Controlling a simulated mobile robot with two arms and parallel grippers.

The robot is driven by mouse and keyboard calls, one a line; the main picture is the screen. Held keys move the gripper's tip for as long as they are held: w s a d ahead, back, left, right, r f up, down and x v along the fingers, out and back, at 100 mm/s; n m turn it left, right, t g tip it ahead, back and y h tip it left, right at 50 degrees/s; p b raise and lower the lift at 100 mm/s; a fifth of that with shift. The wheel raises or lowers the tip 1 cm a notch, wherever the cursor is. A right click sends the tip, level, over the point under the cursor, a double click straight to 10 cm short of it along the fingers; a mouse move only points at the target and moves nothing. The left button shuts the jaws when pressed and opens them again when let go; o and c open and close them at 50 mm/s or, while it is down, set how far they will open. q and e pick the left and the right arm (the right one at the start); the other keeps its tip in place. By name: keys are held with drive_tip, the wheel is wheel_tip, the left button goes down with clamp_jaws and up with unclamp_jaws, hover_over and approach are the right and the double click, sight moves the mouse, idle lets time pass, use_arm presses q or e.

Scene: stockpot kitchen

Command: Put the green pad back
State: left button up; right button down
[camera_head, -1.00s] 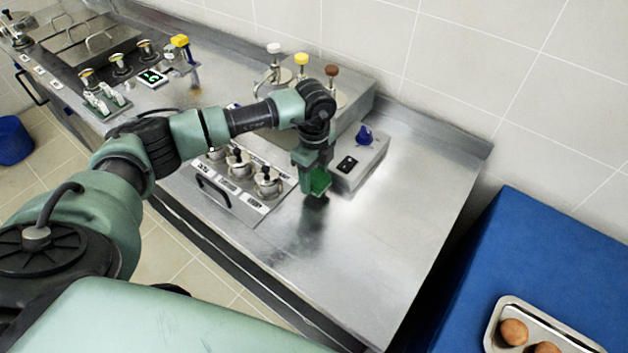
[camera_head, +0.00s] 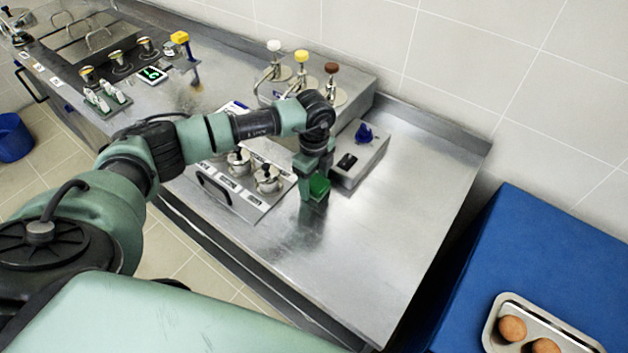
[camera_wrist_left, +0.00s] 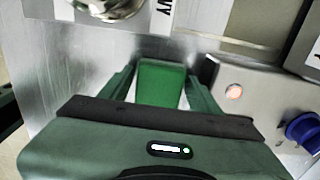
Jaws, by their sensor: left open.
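The green pad (camera_head: 319,188) is at the metal counter (camera_head: 390,230), just in front of a grey control box. It also shows in the left wrist view (camera_wrist_left: 161,82), between my fingers. My left gripper (camera_head: 314,180) points down at it and is open, with a finger on each side of the pad. The wrist view (camera_wrist_left: 160,88) shows narrow gaps beside the pad. The pad's underside is hidden, but its dark reflection lies directly below it. My right gripper is not in view.
The grey box (camera_head: 375,160) with a blue knob (camera_head: 364,133) is close behind the pad. A panel with lidded steel pots (camera_head: 266,178) lies left, pump dispensers (camera_head: 301,70) behind. The counter's right part is clear. A tray (camera_head: 500,335) with brown round items is on the blue surface (camera_head: 540,270).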

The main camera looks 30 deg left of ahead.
sight(314, 182)
use_arm(q)
drive_tip(key=shift+r, duration=0.4)
wheel_tip(314, 182, up, 12)
drive_tip(key=b, duration=0.3)
drive_tip(key=shift+f+b, duration=0.25)
drive_tip(key=shift+b, duration=0.05)
